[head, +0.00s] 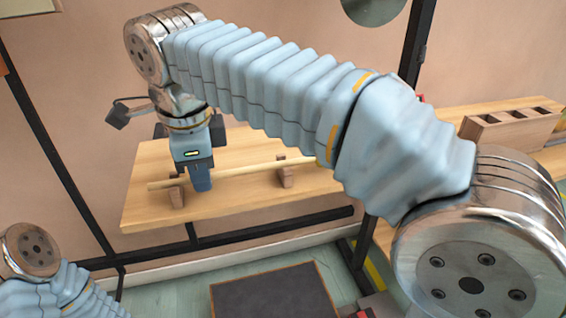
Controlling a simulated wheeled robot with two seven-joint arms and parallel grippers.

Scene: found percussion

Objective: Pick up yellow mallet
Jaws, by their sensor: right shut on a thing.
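The mallet shows as a pale yellowish stick (245,170) running left to right across two small wooden rests on the wooden table. Its right end passes behind my right arm, so I see no mallet head. My right gripper (200,183) points down over the stick near its left end and is shut on it. The fingers hide that part of the stick. I cannot tell whether the stick is lifted off the rests. My left gripper is not in view; only part of my left arm shows at the bottom left.
The wooden table (150,212) has bare room in front of the stick. A wooden rack with slots (512,128) stands on another surface at the right. Dark frame posts stand at the left and centre right. A dark mat (272,294) lies on the floor.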

